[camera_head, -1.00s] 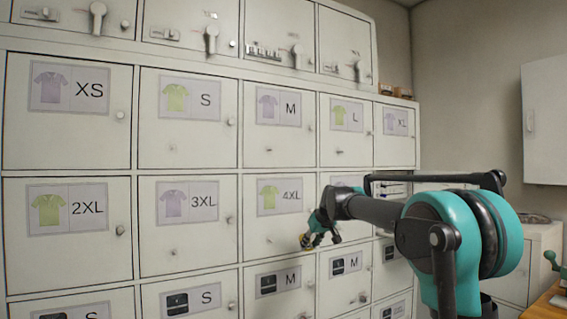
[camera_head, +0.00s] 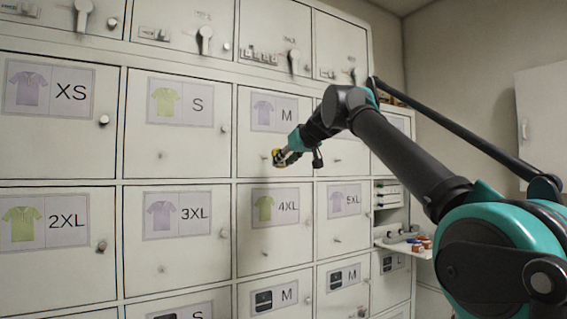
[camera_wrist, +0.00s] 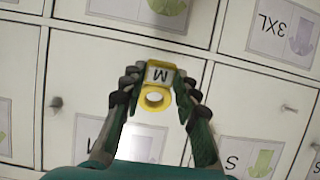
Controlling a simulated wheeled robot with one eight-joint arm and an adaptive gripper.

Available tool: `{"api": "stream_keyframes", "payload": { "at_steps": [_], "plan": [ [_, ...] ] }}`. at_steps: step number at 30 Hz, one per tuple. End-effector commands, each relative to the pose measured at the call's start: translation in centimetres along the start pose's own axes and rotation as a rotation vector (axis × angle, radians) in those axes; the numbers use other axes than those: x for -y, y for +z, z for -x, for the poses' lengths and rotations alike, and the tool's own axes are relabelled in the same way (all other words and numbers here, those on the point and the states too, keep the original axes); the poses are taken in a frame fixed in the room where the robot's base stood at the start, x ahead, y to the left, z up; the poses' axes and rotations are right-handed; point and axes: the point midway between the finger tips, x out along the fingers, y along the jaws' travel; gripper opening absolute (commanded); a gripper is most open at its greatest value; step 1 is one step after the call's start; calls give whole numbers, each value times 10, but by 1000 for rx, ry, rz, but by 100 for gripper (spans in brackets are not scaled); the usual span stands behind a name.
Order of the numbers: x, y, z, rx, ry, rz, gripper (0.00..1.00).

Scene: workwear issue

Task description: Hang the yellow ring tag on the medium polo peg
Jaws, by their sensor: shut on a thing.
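My gripper (camera_wrist: 155,88) is shut on the yellow ring tag (camera_wrist: 157,97), which has a white face marked M and a round ring below it in the wrist view. In the head view the tag (camera_head: 278,158) is at the fingertips, in front of the lower middle of the medium polo door (camera_head: 251,170). That door bears a purple polo label marked M (camera_head: 275,110). I cannot tell whether the tag touches the door.
The S door (camera_head: 160,155) is to the left and the 4XL door (camera_head: 262,240) is below. The medium door's knob (camera_wrist: 55,102) shows in the wrist view. An open compartment with a shelf holding small coloured things (camera_head: 412,243) is at the lower right.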

Motion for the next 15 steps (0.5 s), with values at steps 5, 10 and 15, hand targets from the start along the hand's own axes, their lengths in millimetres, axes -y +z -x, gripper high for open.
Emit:
{"api": "stream_keyframes", "payload": {
  "at_steps": [5,10,15],
  "plan": [
    [0,-2,-9,1,0,1,15],
    [0,-5,-18,1,-1,0,15],
    [0,-8,-27,1,0,0,15]
  ]
}}
